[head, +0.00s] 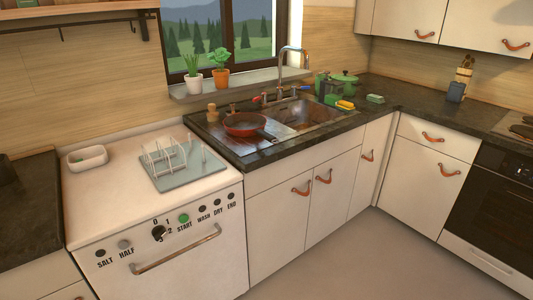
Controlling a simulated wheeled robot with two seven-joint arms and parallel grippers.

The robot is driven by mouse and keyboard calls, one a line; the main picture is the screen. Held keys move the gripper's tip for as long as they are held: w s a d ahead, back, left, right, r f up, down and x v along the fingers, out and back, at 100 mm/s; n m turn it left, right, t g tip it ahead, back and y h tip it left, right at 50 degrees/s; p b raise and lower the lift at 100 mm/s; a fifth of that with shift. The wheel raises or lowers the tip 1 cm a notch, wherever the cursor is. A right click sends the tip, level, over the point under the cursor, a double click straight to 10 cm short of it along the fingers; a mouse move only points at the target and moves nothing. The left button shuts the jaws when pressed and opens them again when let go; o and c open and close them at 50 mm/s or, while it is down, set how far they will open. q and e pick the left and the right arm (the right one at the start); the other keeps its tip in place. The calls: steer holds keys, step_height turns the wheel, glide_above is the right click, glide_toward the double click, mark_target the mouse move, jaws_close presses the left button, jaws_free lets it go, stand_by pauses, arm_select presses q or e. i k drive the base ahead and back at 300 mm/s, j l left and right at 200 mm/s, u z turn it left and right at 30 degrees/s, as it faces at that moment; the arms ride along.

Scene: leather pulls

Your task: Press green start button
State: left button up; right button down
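The green start button (183,218) is on the front panel of the white dishwasher (120,204) at the left, above the printed word START. A black dial (159,233) marked 0, 1 and 2 sits just left of it. Dark round buttons or lights marked WASH, DRY and END are to its right, and two more marked SALT and HALF are at the far left of the panel. The dishwasher door is shut, with a metal handle bar (176,250) below the panel. Neither of my grippers is in view.
A dish rack (176,168) and a white dish (87,158) stand on the dishwasher top. A red pan (245,124) lies by the sink (302,116). An oven (490,207) is at the right. The floor (345,258) in front is clear.

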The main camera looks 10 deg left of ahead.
mark_target(183, 218)
steer(key=u, duration=1.05)
